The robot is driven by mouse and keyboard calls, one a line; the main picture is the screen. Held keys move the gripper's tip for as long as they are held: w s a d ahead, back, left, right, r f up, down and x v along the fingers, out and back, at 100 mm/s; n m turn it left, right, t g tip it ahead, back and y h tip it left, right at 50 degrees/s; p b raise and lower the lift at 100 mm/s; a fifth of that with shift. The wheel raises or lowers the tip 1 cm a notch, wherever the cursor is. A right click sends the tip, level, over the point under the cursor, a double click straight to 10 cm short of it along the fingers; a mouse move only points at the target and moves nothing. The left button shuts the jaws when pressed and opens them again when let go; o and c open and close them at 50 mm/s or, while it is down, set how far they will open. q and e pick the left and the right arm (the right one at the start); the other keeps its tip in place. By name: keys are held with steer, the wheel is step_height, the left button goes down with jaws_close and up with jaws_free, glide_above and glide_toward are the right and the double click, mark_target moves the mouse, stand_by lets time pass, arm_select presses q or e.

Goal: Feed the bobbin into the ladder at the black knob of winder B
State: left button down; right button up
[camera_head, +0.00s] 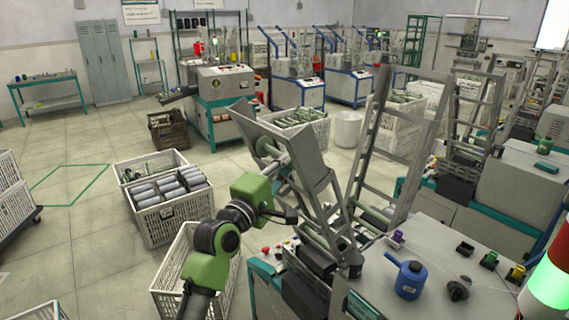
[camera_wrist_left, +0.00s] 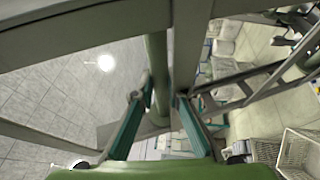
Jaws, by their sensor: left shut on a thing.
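My left gripper (camera_head: 276,168) is at the top of a grey metal chute (camera_head: 305,150) on the nearest winder (camera_head: 370,285). It is shut on a long green-grey bobbin (camera_head: 270,146). In the left wrist view the bobbin (camera_wrist_left: 156,80) stands between the two teal fingers, close to grey frame bars. I cannot tell whether the bobbin touches the chute. A ladder (camera_head: 372,150) rises behind the chute, with several bobbins low in the frame. A black knob (camera_head: 458,288) sits on the winder's top. My right gripper is not in view.
A blue can (camera_head: 410,278) stands on the winder's top. A white crate (camera_head: 170,232) of bobbins is on the floor at left, and another crate (camera_head: 172,270) is beside my left arm. More winders and crates stand behind.

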arm_select(q)
steer(key=shift+w+d+f+b, duration=0.15)
steer(key=shift+d+f+b, duration=0.1)
steer(key=shift+f, duration=0.2)
steer(key=shift+w+d+f+b, duration=0.1)
steer(key=shift+f+b, duration=0.15)
steer(key=shift+f, duration=0.2)
steer(key=c, duration=1.6)
jaws_free()
steer(key=shift+s+a+r+p, duration=0.15)
steer(key=shift+p, duration=0.2)
steer(key=shift+s+a+r+p, duration=0.55)
steer(key=shift+s+a+p, duration=0.3)
steer(key=shift+s+p, duration=0.25)
steer(key=shift+s+a+r+p, duration=0.55)
steer(key=shift+s+a+p, duration=0.3)
steer(key=shift+s+p, duration=0.3)
steer(key=shift+s+a+r+p, duration=0.55)
steer(key=shift+s+a+p, duration=0.35)
steer(key=shift+s, duration=0.35)
